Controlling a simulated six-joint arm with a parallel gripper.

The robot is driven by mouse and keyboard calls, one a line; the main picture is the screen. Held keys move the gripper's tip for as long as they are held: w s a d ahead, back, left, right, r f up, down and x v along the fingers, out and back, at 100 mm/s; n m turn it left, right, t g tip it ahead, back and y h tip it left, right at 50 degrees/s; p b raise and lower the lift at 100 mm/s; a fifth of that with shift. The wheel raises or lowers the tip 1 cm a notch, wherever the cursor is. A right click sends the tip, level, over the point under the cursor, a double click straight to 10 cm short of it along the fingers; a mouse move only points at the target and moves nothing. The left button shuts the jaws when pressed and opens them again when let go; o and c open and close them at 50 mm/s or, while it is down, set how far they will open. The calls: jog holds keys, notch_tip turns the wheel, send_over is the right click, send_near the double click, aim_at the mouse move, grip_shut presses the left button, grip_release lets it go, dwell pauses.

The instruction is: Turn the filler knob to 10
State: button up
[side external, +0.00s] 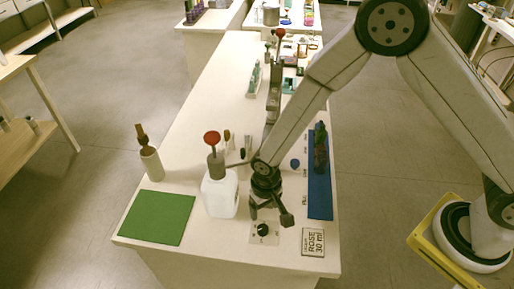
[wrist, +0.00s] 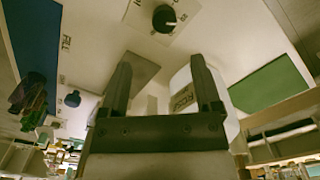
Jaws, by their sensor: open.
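The filler knob (side external: 262,230) is a small black dial on a pale square plate near the table's front edge. In the wrist view the knob (wrist: 164,18) is at the top, with a white pointer mark toward the right. The numbers around it are too small to read. My gripper (side external: 270,215) is above the knob plate, pointing down, with its fingers apart and nothing between them. In the wrist view my gripper (wrist: 160,62) shows both fingers clear of the knob. A white bottle (side external: 220,196) with a red-topped pump stands left of the gripper.
A green mat (side external: 157,218) is at the front left, bare. A blue strip (side external: 319,195) with dark and green bottles is on the right.

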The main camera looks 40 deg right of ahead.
aim_at(263, 228)
jog(key=shift+s+a+f, duration=0.1)
jog(key=shift+a+f, duration=0.25)
jog(key=shift+f, duration=0.05)
jog(key=shift+f, duration=0.1)
jog(key=shift+f, duration=3.75)
jog(key=shift+c, duration=0.2)
grip_shut()
